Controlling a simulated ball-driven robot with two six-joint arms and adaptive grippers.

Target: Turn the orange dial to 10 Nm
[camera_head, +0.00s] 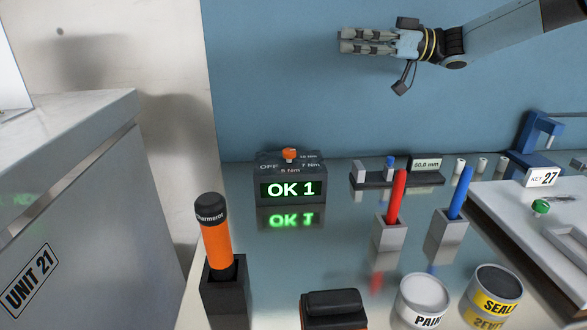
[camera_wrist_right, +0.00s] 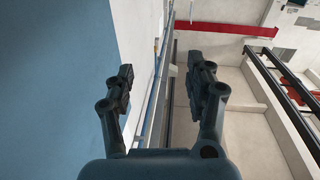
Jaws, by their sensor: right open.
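The orange dial (camera_head: 289,154) sits on top of a dark controller box (camera_head: 291,180) at the back of the table in the head view. Labels around it read OFF, 5 Nm, 7 Nm and 10 Nm. The box's green display reads OK 1. Which label the dial points to is too small to tell. My right gripper (camera_head: 352,42) is high against the blue wall, above and to the right of the dial, well apart from it. It is open and empty; in the right wrist view its two fingers (camera_wrist_right: 162,84) stand apart. My left gripper is not in view.
Red (camera_head: 397,195) and blue (camera_head: 461,192) markers stand in grey holders. A paint can (camera_head: 423,299) and a sealant can (camera_head: 497,287) are at front right. The space above the dial is clear.

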